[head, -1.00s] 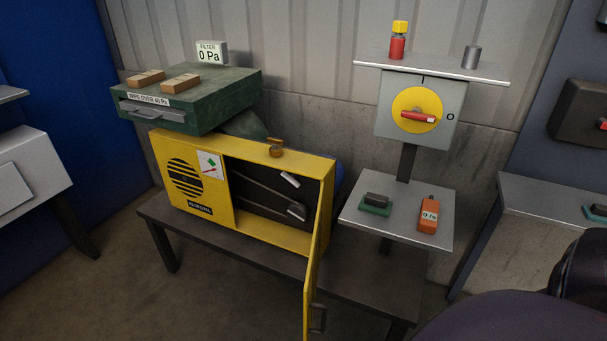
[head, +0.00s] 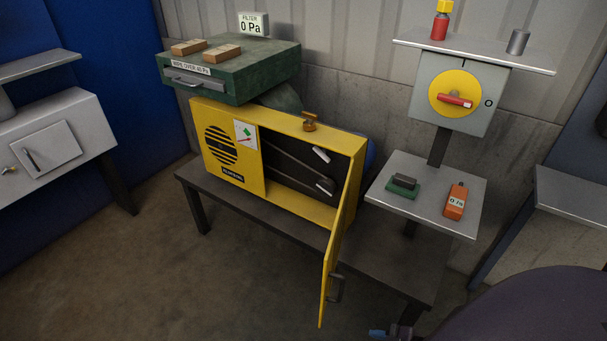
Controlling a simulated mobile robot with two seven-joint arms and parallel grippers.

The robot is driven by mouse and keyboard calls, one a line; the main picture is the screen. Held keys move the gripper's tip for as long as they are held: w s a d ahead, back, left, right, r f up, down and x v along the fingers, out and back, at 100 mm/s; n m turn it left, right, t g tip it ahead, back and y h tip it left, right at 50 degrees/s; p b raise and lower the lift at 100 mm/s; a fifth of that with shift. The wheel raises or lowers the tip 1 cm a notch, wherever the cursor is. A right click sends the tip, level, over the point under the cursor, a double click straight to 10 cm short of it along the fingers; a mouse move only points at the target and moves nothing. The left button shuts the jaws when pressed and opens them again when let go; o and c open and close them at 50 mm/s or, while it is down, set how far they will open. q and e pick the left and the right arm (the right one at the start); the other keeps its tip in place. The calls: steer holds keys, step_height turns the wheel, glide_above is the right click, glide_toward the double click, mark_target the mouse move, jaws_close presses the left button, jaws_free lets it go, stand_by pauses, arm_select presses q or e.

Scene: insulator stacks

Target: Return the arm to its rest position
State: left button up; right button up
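A dark rounded part of my own arm or body (head: 545,310) fills the lower right corner of the head view. Neither gripper can be made out. A small blue and dark piece shows at the bottom edge; I cannot tell what it is. The yellow cabinet (head: 232,172) stands on a dark bench with its door (head: 340,240) swung open toward me. Dark space, a belt-like band and two pale cylindrical pieces show inside.
A green filter box (head: 235,75) with two wooden blocks sits behind the cabinet. A grey shelf (head: 410,205) at right holds a green-based block (head: 403,186) and an orange meter (head: 455,202). A red rotary switch (head: 456,100) is above. Floor at lower left is clear.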

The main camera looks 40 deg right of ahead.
steer(key=w+a+r+m+t+h+p, duration=0.1)
steer(key=w+a+r+m+h+p, duration=0.1)
steer(key=r+m, duration=0.5)
steer(key=shift+w+a+r+h+p, duration=0.35)
steer(key=shift+w+a+r+h, duration=0.35)
steer(key=shift+a+h, duration=0.45)
